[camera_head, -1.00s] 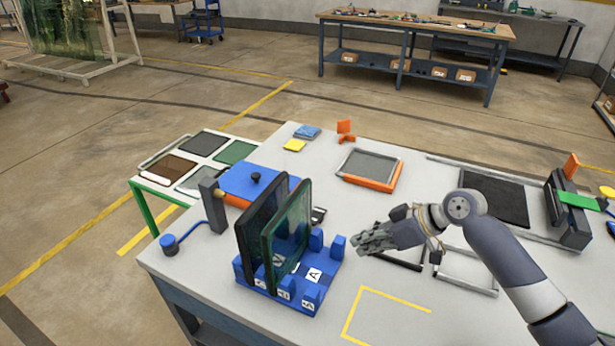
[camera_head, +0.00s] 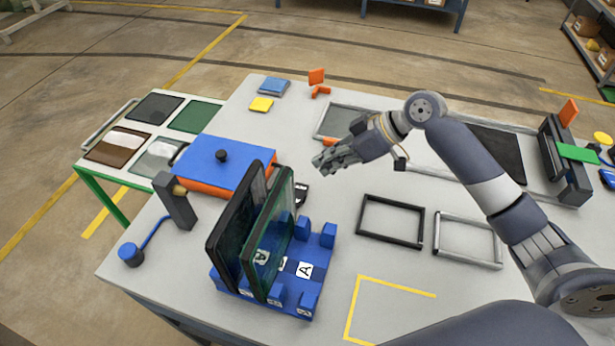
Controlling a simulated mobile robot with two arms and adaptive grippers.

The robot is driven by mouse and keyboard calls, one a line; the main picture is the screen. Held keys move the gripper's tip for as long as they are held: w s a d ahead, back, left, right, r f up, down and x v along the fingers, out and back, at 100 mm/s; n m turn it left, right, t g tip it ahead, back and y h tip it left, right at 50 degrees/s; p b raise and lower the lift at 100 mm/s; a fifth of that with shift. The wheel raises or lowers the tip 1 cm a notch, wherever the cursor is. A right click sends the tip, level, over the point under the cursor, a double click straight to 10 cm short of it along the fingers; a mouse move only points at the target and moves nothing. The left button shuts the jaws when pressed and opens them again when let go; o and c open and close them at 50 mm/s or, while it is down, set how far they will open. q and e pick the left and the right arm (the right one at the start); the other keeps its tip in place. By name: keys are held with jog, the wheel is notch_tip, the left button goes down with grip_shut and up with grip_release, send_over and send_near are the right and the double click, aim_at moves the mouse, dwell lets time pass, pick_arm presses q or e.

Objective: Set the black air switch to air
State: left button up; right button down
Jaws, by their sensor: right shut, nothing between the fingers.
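A small black device (camera_head: 302,194) with light markings lies on the table behind the glass panes and partly hidden by them. It may be the air switch, but its setting is too small to read. A black knob (camera_head: 221,156) sits on top of the blue and orange box (camera_head: 226,168) at the left. My right gripper (camera_head: 323,163) is shut and empty, to the right of the box and above and beyond the small black device. It is apart from both in the picture. My left gripper is not in view.
Two dark-framed glass panes (camera_head: 267,236) stand upright in a blue rack (camera_head: 322,256) at the front. A dark post (camera_head: 175,203) and a blue hose piece (camera_head: 131,254) are at the left. Empty frames (camera_head: 390,238) lie at the right. A yellow-marked corner (camera_head: 358,312) is clear.

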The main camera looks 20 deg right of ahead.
jog(key=p, duration=0.2)
send_over(297, 200)
jog(key=d, duration=0.2)
notch_tip(297, 200, down, 4)
jog(key=x, duration=0.3)
jog(key=shift+s+f+p, duration=0.15)
jog(key=shift+f+p, duration=0.2)
notch_tip(297, 200, down, 2)
jog(key=shift+s+f+p, duration=0.2)
jog(key=shift+p, duration=0.15)
jog(key=shift+s+f, duration=0.15)
jog(key=shift+f, duration=0.55)
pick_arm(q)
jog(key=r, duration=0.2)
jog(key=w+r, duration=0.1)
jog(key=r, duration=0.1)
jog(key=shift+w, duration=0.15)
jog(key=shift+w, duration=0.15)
